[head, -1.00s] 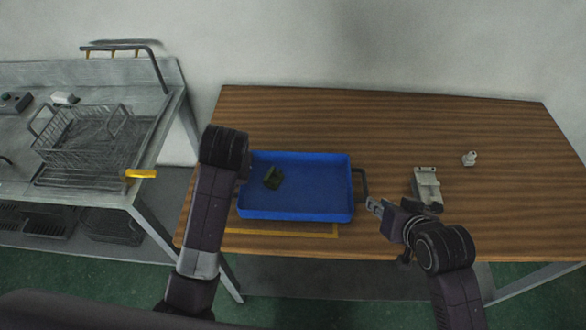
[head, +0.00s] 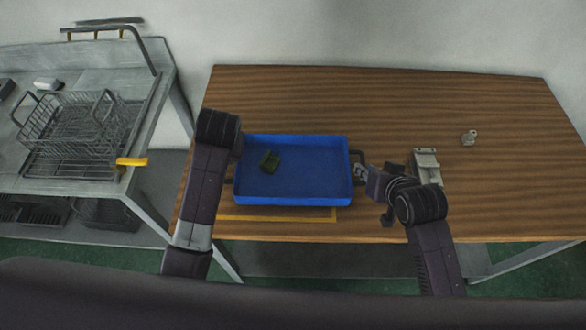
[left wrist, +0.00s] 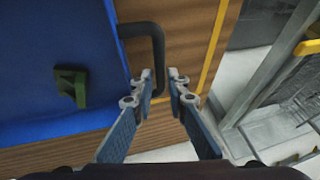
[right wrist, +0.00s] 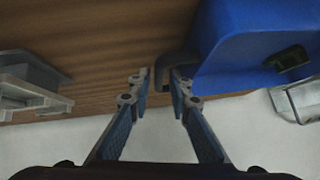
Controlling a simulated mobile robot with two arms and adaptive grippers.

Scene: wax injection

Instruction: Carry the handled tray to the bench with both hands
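The blue handled tray (head: 295,190) rests on the wooden bench (head: 420,95), with a small dark green piece (head: 269,161) in it. Its right handle (head: 358,154) shows in the head view. The left handle is hidden there by my left arm but shows in the left wrist view (left wrist: 158,50). My left gripper (left wrist: 160,74) is open, with its fingertips either side of the left handle's near part. My right gripper (head: 361,173) is open at the right handle; in the right wrist view (right wrist: 160,72) the handle (right wrist: 176,62) lies just beyond the fingertips, partly hidden by one.
A yellow outline (head: 280,218) marks the bench front by the tray. A grey fixture (head: 425,165) stands right of my right gripper, and a small pale part (head: 468,138) lies farther right. A metal table (head: 60,190) with a wire basket (head: 70,120) stands left. The bench's back is clear.

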